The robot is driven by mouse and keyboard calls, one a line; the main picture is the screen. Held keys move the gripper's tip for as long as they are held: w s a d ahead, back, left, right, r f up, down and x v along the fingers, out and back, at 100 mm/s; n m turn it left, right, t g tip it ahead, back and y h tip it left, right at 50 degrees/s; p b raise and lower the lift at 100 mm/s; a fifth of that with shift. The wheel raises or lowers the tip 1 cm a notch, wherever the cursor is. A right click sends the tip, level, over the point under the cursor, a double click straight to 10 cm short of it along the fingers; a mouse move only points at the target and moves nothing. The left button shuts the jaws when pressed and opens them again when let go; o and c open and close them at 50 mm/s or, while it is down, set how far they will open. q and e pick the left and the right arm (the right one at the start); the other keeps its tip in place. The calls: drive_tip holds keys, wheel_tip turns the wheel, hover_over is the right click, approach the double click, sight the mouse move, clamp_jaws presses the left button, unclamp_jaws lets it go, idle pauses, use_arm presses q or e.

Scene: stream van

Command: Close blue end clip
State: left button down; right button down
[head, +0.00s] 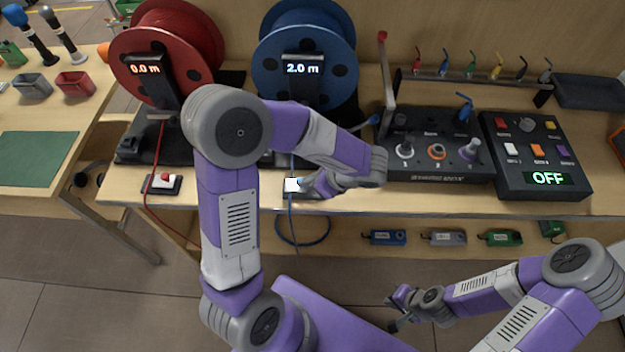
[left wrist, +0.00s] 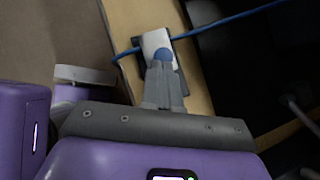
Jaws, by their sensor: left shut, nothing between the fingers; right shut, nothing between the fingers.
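The blue end clip (head: 291,185) is a small pale plate at the table's front edge, below the blue spool (head: 305,55). The blue cable (head: 290,212) passes it and hangs over the edge. In the left wrist view the clip's white plate (left wrist: 156,40) shows with a rounded blue knob (left wrist: 165,55). My left gripper (head: 304,187) is shut and empty, its fingertips at the knob, partly covering it. The fingers (left wrist: 164,72) look very close to it; I cannot tell contact or whether the clip is open. My right gripper (head: 390,313) is shut and empty, low in front of the table.
A red spool (head: 165,50) and its red-knobbed clip (head: 162,183) stand to the left. A dark switch panel (head: 435,150) and an "OFF" box (head: 535,160) lie to the right. Below the edge, a shelf (head: 345,240) holds a blue cable loop and small boxes.

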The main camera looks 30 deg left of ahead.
use_arm(q)
drive_tip(key=shift+s+a, duration=0.1)
drive_tip(key=shift+a, duration=0.15)
drive_tip(key=shift+d, duration=0.1)
drive_tip(key=shift+d+r, duration=0.1)
drive_tip(key=shift+d, duration=0.3)
drive_tip(key=d, duration=0.1)
drive_tip(key=d+p, duration=0.1)
drive_tip(key=shift+d+r, duration=0.4)
drive_tip(key=p+v, duration=0.3)
drive_tip(key=v, duration=0.7)
drive_tip(key=shift+d, duration=0.2)
